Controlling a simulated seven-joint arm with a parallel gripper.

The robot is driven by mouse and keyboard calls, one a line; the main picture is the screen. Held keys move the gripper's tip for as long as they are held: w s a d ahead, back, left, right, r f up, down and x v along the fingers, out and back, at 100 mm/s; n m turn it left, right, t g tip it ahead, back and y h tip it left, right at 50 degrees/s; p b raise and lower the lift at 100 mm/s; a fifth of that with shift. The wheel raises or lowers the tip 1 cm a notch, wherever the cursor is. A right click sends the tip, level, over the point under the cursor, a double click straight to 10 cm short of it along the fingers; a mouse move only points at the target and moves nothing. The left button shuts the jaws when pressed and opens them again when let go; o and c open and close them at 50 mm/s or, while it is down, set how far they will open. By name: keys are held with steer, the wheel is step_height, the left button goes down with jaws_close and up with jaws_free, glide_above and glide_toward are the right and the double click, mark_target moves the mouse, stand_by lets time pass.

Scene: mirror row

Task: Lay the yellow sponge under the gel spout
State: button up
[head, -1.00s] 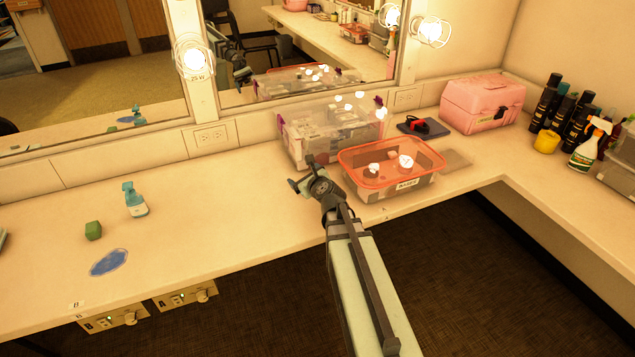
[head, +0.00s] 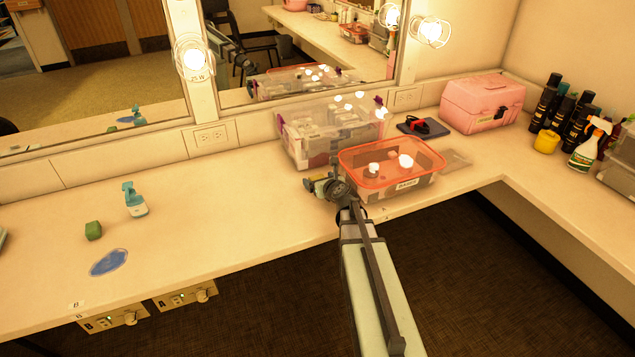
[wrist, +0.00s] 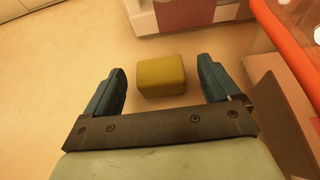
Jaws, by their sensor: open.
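The yellow sponge (wrist: 161,75), a small olive-yellow block, lies on the counter in the wrist view, ahead of and between the finger tips. In the head view my gripper largely hides it. My gripper (head: 318,184) is open and empty, low over the counter at the left of the orange-rimmed bin; its two blue fingers (wrist: 160,83) stand apart with the sponge between their lines. A teal-topped pump bottle (head: 135,202), which looks like the gel dispenser, stands upright on the left part of the counter. Its spout points left.
A green block (head: 93,230) and a flat blue patch (head: 108,262) lie near the bottle. The orange-rimmed clear bin (head: 408,183) is close on my gripper's right, a clear storage box (head: 300,150) behind it. The counter between gripper and bottle is clear.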

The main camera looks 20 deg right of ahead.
mark_target(318, 178)
steer(key=shift+x, duration=1.2)
steer(key=c, duration=1.1)
steer(key=shift+r, duration=0.1)
steer(key=shift+r, duration=4.95)
